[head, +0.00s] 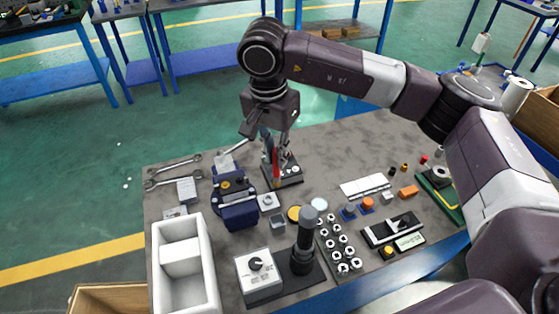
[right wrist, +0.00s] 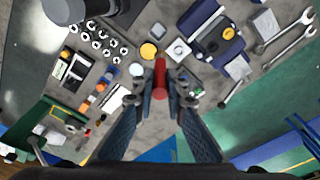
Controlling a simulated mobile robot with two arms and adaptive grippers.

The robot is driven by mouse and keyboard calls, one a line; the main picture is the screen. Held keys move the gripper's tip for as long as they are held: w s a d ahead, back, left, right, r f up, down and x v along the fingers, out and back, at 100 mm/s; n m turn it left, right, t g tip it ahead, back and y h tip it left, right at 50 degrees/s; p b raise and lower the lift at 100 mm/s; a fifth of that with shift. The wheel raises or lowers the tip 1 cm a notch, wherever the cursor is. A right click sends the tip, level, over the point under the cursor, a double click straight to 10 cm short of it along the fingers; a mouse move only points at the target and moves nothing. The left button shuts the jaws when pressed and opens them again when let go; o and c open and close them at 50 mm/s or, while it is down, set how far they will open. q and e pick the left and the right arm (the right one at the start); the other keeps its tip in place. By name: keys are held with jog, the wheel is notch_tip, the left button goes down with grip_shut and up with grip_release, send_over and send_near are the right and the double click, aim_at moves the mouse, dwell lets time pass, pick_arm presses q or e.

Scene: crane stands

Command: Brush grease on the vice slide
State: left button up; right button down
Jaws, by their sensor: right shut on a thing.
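My right gripper (head: 275,150) is above the grey bench and points down. It is shut on a red-handled tool (right wrist: 160,80), which looks like the brush; its tip is hard to make out. The red handle also shows in the head view (head: 275,160), just over a dark block with pale round spots (head: 290,176). I cannot tell whether the tool touches that block. The blue vice (head: 238,213) stands to the left of the gripper, and it also shows in the right wrist view (right wrist: 213,32). A yellow round tin (head: 294,213) sits to the right of the vice. My left gripper is out of view.
Wrenches (head: 173,181) lie behind and left of the vice. A white divided tray (head: 207,268) is at front left. A black upright cylinder on a base (head: 305,238) stands at front middle, beside a rack of several round parts (head: 345,264). The bench's back middle is clear.

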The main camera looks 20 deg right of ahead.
jog(key=d+f+m+p, duration=0.3)
jog(key=f+m, duration=0.1)
jog(key=f, duration=0.4)
jog(key=w+d+f+m+g+p, duration=0.1)
jog(key=d+f+m+p, duration=0.2)
jog(key=f, duration=0.5)
jog(key=shift+d+f+m+p, duration=0.3)
jog(key=shift+d+m+p, duration=0.05)
jog(key=shift+m+p, duration=0.1)
jog(key=shift+w+f+b, duration=0.1)
jog(key=shift+f+b, duration=0.45)
dwell(0.6)
jog(key=shift+f, duration=0.1)
dwell(1.5)
notch_tip(320, 180, up, 7)
jog(key=p, duration=0.3)
dwell(0.6)
dwell(0.6)
